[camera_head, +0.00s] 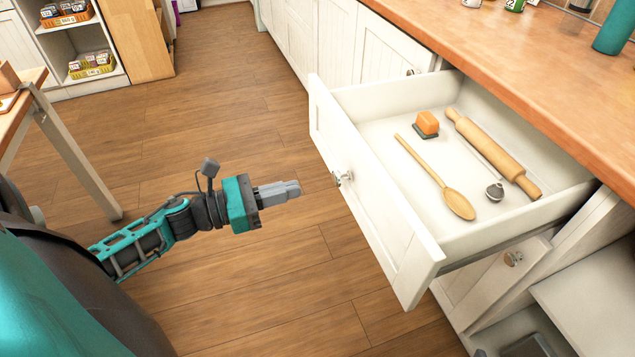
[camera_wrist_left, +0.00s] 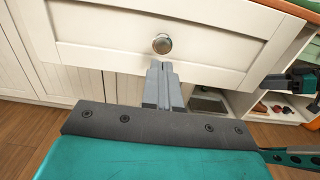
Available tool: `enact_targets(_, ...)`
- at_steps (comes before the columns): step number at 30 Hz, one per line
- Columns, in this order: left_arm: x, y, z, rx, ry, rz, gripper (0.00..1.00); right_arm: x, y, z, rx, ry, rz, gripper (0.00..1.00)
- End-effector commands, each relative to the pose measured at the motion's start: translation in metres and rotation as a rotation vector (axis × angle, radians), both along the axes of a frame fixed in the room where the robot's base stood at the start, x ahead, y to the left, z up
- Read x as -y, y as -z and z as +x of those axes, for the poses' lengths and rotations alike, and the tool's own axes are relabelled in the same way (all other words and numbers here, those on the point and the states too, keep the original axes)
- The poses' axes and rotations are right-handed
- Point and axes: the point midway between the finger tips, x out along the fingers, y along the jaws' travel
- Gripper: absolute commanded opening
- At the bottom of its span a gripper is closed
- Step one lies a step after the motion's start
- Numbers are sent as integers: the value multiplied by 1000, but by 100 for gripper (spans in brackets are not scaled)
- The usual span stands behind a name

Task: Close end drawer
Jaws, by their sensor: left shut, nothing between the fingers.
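The white end drawer (camera_head: 372,190) stands pulled well out of the counter in the head view. Its front panel carries one round metal knob (camera_head: 342,178). In the left wrist view the drawer front (camera_wrist_left: 215,50) fills the upper part, with the knob (camera_wrist_left: 162,44) just above my fingertips. My left gripper (camera_head: 294,188) is shut and empty, pointing at the drawer front with a gap before the knob. Its fingers also show in the left wrist view (camera_wrist_left: 162,68). What looks like my right gripper (camera_wrist_left: 272,82) shows at the right edge there; its finger state is unclear.
In the drawer lie a rolling pin (camera_head: 493,152), a wooden spoon (camera_head: 440,182), an orange block-like item (camera_head: 427,123) and a small grey item (camera_head: 495,191). The wooden counter (camera_head: 500,65) runs above. An open lower compartment (camera_head: 575,290) is at bottom right. Floor left of the drawer is clear.

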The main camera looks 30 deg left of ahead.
Motion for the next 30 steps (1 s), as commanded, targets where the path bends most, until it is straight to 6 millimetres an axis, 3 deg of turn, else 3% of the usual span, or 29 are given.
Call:
enact_targets(3, 15, -1, 20, 2, 1, -2, 0, 0, 2, -1, -3, 0, 0, 48)
enact_targets(10, 33, 0, 43, -1, 1, -2, 0, 1, 3, -2, -5, 2, -2, 48)
enact_targets(30, 40, 1, 52, -2, 0, -1, 0, 2, 6, -2, -5, 1, -6, 48)
